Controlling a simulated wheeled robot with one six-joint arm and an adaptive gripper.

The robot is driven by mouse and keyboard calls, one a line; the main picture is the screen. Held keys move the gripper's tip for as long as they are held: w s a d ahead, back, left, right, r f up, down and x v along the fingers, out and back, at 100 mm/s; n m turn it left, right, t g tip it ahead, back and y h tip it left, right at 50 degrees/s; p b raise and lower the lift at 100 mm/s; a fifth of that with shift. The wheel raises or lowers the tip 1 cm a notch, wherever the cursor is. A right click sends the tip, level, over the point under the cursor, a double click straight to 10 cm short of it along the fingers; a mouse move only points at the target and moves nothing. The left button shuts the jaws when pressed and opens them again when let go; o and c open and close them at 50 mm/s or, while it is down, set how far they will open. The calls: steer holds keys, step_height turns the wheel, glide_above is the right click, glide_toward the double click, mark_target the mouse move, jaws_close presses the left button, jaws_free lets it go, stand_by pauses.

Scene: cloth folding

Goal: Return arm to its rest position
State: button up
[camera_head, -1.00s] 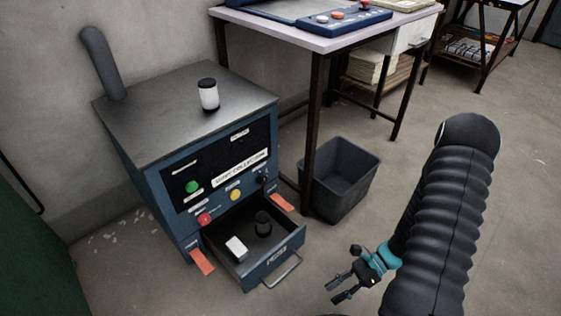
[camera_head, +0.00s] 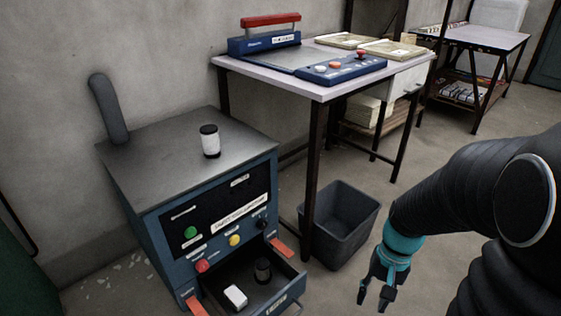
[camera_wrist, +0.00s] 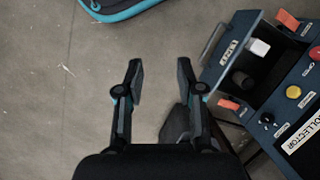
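My gripper (camera_head: 374,290) hangs pointing down at the lower right of the head view, in front of a grey bin. It is clear of the cabinet and the table. In the wrist view my gripper (camera_wrist: 160,82) has its two fingers spread apart with only bare floor between them. It holds nothing. My black arm fills the right side of the head view, with a teal band above the gripper.
A blue cabinet (camera_head: 152,213) at left has its drawer (camera_head: 280,305) open, holding a white block (camera_head: 235,297) and a dark cylinder (camera_head: 263,270). A table (camera_head: 320,90) and the bin (camera_head: 338,222) stand behind.

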steer(key=s+a+r+n+t, duration=0.1)
steer(key=r+t, duration=0.1)
steer(key=r, duration=0.4)
steer(key=s+a+r+n+t+h, duration=0.1)
steer(key=s+a+r+t, duration=0.1)
steer(key=r, duration=0.4)
steer(key=s+a+r+n+t+h, duration=0.1)
steer(key=r+n+t, duration=0.1)
steer(key=r, duration=0.3)
steer(key=shift+s+a+r+t, duration=0.2)
steer(key=shift+a+r+t, duration=0.15)
steer(key=shift+t, duration=0.45)
